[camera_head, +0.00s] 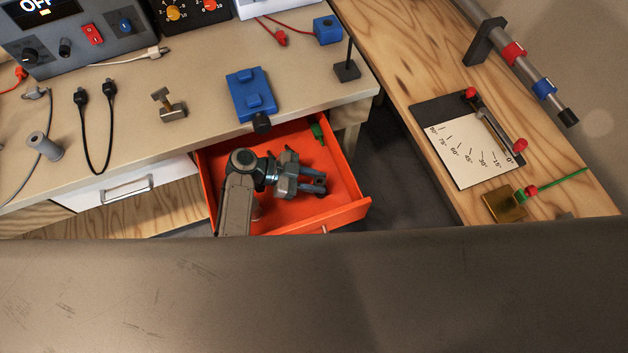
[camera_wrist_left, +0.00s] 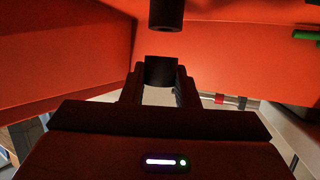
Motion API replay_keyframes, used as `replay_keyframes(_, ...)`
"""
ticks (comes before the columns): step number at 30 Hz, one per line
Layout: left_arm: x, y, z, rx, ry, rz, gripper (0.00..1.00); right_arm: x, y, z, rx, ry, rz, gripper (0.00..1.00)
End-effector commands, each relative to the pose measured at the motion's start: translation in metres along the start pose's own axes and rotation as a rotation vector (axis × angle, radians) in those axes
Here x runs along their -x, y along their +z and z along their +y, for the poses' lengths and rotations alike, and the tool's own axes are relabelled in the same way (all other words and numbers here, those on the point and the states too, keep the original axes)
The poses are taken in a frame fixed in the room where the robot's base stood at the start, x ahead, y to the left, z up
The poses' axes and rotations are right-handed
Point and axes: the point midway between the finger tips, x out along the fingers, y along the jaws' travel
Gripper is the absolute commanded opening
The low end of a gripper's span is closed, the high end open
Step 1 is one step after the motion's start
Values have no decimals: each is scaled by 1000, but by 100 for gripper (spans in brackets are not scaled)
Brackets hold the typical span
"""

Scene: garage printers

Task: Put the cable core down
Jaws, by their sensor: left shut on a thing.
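My left gripper (camera_head: 316,181) is inside the open orange drawer (camera_head: 348,212), low over its floor and pointing right. In the left wrist view its fingers are shut on a dark, blocky piece (camera_wrist_left: 160,72), which I take to be the cable core. Another dark cylinder with a hollow end (camera_wrist_left: 166,14) shows just ahead of the fingers in the wrist view, apart from the held piece. My right gripper is not in view.
A green item (camera_head: 317,131) lies in the drawer's back right corner. The drawer walls stand close around my gripper. Above, the workbench (camera_head: 210,140) carries a blue clamp block (camera_head: 250,92), cables and a grey cylinder (camera_head: 42,147). A wooden table (camera_head: 400,60) stands to the right.

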Motion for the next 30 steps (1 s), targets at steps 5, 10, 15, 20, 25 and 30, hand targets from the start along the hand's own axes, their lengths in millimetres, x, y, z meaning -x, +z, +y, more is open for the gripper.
replay_keyframes(5, -7, 18, -1, 1, 1, 0, 5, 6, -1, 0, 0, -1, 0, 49)
replay_keyframes(10, -9, 21, -1, -1, -1, 0, 5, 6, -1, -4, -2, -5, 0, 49)
replay_keyframes(15, -9, 22, 0, -1, -1, 0, 5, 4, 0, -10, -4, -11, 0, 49)
replay_keyframes(20, -11, 26, 0, 0, -1, 0, 29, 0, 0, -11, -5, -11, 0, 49)
replay_keyframes(25, -10, 25, 0, 0, -1, 0, 49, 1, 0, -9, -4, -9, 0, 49)
replay_keyframes(30, -10, 25, 0, 0, -1, 0, 49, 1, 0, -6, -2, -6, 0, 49)
